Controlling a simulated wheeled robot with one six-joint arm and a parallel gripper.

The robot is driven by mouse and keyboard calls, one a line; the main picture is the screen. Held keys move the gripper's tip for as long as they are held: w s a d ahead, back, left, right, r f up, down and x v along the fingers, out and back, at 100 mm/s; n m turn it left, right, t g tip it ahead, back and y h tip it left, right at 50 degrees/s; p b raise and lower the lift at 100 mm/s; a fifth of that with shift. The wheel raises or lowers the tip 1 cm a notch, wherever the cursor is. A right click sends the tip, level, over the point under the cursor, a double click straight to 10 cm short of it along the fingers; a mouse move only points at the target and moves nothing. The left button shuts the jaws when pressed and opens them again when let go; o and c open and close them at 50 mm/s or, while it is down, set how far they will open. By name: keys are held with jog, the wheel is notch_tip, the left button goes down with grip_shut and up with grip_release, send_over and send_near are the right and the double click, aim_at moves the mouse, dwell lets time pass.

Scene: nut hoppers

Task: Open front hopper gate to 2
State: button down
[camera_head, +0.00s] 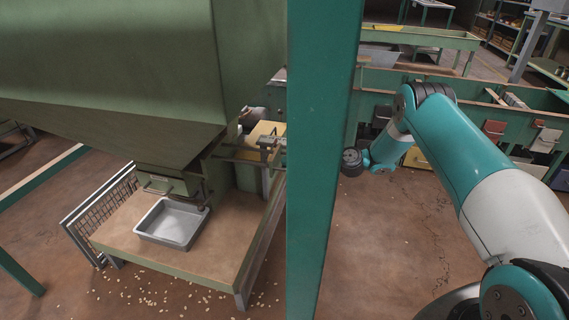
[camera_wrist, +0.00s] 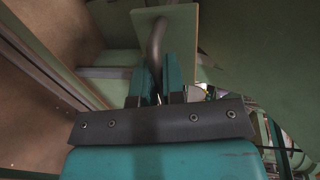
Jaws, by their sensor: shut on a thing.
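In the wrist view, my gripper (camera_wrist: 158,78) is shut on a curved grey metal handle (camera_wrist: 155,42). The handle stands against a pale green plate (camera_wrist: 182,28), which looks like a gate plate. In the head view, the large green hopper (camera_head: 120,60) fills the upper left, with a small gate and handle (camera_head: 160,184) under its spout. My gripper is hidden behind the green post in that view. No opening mark or number can be read, so I cannot tell how far the gate is open.
A grey metal tray (camera_head: 172,222) sits on a wooden-topped stand (camera_head: 225,245) under the spout. A green upright post (camera_head: 322,160) stands between the hopper and my arm. Nuts lie scattered on the floor (camera_head: 150,296). Green benches with bins (camera_head: 495,130) stand behind my arm.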

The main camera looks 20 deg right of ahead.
jog(key=c, duration=1.2)
grip_release()
jog(key=p+v, duration=0.3)
jog(key=v, duration=1.4)
jog(key=shift+s+d+r, duration=0.1)
jog(key=shift+d+r, duration=0.05)
jog(key=shift+d, duration=0.05)
